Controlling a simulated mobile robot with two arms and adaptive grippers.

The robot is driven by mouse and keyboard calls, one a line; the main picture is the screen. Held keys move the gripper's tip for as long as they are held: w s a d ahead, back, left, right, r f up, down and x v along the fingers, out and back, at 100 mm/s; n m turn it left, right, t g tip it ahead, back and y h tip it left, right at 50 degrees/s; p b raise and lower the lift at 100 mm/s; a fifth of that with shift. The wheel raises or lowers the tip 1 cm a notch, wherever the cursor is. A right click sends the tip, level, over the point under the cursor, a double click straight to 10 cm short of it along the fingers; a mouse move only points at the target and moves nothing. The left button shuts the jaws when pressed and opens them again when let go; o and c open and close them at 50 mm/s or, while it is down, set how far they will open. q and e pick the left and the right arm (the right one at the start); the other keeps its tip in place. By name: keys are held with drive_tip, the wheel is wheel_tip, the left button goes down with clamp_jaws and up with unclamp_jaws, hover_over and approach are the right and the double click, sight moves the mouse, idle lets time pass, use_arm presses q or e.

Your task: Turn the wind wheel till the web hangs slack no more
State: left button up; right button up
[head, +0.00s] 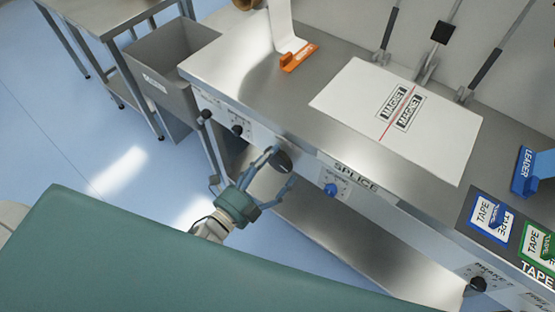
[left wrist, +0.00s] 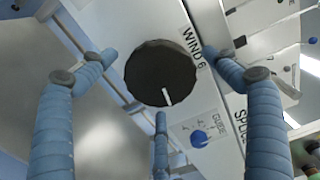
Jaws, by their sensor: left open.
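The wind wheel (left wrist: 158,70) is a dark round knob with a ribbed rim and a white mark near its lower edge in the left wrist view. The label WIND 6 is beside it. In the head view the wheel (head: 284,161) is on the front of the steel bench. My left gripper (head: 277,170) is open, its blue fingers spread around the wheel. In the left wrist view they show left, right and below it; I cannot tell if any touches. A white strip (head: 281,22) comes down to the bench top; I cannot tell whether it is the web, or any slack.
A blue GUIDE knob (head: 331,189) is right of the wheel, and black knobs (head: 237,130) are to its left.

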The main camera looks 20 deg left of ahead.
use_arm(q)
drive_tip(key=v, duration=1)
drive_tip(key=shift+s, duration=0.2)
use_arm(e)
drive_tip(key=shift+a, duration=0.1)
use_arm(q)
drive_tip(key=shift+r, duration=0.15)
use_arm(e)
drive_tip(key=shift+r, duration=0.1)
